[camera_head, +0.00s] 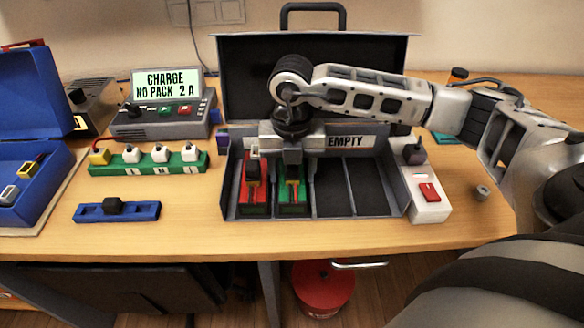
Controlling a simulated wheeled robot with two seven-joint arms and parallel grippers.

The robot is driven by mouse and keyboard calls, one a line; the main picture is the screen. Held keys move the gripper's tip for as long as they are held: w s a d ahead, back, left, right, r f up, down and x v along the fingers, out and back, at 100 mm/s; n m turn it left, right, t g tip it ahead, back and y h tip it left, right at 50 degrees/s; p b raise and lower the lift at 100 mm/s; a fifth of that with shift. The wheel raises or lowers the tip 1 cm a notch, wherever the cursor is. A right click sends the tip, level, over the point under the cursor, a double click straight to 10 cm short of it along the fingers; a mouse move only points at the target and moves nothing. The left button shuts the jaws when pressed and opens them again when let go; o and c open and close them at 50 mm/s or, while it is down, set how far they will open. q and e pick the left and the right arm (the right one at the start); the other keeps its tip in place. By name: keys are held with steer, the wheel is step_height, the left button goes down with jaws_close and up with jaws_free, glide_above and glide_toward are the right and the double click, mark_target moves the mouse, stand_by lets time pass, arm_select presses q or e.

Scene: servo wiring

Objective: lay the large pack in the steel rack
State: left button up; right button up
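The grey steel rack (399,205) stands open at the centre of the table, split by dividers into long slots. A red pack (255,197) lies in its leftmost slot and a green pack (292,200) in the slot beside it. I cannot tell which of them is the large pack. The two slots on the right are bare. My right gripper (292,158) is over the back of the rack, above the rear end of the green pack, hiding part of it. Its fingers point down and away, and their gap is not clear. My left gripper is not in view.
A charger (160,118) reading "CHARGE NO PACK 2 A" stands at the back left. A green plug strip (150,169), a blue bar (117,212) and an open blue box (45,200) are on the left. A white switch unit (427,205) adjoins the rack's right side.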

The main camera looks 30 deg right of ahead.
step_height(320, 180, up, 8)
steer(key=shift+f+b, duration=0.1)
steer(key=shift+b, duration=0.25)
stand_by(0.6)
